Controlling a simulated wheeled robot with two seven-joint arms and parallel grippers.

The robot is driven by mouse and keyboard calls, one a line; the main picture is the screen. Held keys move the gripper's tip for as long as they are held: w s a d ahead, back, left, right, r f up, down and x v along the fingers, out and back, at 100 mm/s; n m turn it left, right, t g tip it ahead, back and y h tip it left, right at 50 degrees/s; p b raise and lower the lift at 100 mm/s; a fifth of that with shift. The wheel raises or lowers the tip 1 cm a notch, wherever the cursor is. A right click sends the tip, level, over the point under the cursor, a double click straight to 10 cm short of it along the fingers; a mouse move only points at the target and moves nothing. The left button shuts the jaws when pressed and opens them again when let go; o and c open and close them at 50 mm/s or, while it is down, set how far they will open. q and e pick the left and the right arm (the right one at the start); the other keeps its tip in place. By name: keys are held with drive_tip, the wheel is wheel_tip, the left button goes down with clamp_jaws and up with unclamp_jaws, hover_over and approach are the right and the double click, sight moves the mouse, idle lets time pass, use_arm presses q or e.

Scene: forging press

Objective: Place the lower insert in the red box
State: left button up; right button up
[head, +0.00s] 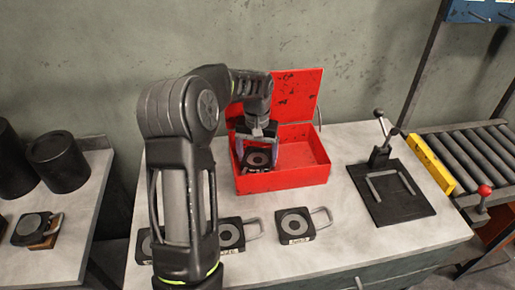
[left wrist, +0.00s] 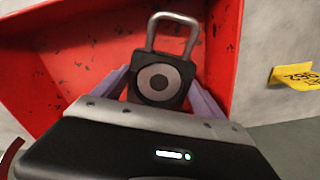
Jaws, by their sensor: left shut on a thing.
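The red box (head: 284,183) stands open on the workbench, its lid raised at the back. My left gripper (head: 258,150) reaches down into the left part of the box. It is shut on a black insert with a grey ring and a metal handle (head: 259,158). In the left wrist view the insert (left wrist: 159,82) sits between the two purple-grey fingers, with its handle pointing away, against the red box wall (left wrist: 75,70). I cannot tell whether the insert touches the box floor. My right gripper is not in view.
Similar inserts with handles lie on the bench in front of the box, one at the centre (head: 295,226) and others partly behind my left arm. A black plate with a lever (head: 392,190) is at the right, beside a roller conveyor (head: 480,150). Black canisters (head: 58,162) stand on the left table.

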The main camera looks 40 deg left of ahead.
sight(257, 162)
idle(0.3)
use_arm(q)
drive_tip(key=o, duration=2)
drive_tip(key=shift+f, duration=0.1)
wheel_tip(257, 162, up, 12)
drive_tip(key=shift+r+b, duration=0.2)
drive_tip(key=shift+b, duration=0.15)
